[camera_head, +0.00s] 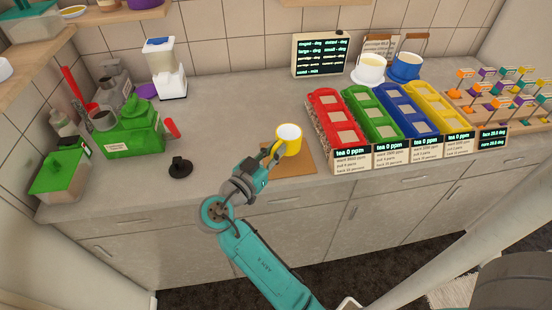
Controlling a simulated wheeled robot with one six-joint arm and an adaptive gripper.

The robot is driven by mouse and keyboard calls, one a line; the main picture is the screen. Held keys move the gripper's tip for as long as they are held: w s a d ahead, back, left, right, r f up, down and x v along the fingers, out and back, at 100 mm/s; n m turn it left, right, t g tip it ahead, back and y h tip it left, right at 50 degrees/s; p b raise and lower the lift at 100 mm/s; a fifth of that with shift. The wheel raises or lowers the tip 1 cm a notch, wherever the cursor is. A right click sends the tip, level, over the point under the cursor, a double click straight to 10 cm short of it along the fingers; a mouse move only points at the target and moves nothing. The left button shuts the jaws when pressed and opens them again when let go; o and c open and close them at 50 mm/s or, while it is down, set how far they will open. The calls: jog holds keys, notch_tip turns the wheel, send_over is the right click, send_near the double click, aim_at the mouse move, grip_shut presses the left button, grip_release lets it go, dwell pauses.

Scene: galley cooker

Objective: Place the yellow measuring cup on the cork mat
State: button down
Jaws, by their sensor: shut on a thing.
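The yellow measuring cup (289,141) has a white inside and stands out over the counter in the middle of the view. My gripper (272,151) is at its left side and shut on it. The cork mat (296,168) lies flat on the counter near the front edge, under and in front of the cup in the picture. I cannot tell whether the cup touches the mat or is held a little above it. The gripper and cup hide part of the mat.
Tea bins in red (322,105), green (370,121), blue and yellow stand just right of the mat. A black holder (180,167) and green box (133,131) are to the left. White (370,69) and blue (405,66) cups stand behind. The counter behind the mat is clear.

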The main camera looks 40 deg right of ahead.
jog(key=shift+f, duration=1.7)
jog(key=c, duration=1.2)
grip_release()
jog(key=shift+f, duration=0.15)
jog(key=shift+a, duration=0.2)
jog(key=a, duration=0.3)
jog(key=s+a, duration=0.1)
jog(key=a, duration=0.3)
jog(key=s+a, duration=0.1)
jog(key=a, duration=0.3)
jog(key=shift+s+a, duration=0.1)
jog(key=shift+a, duration=0.15)
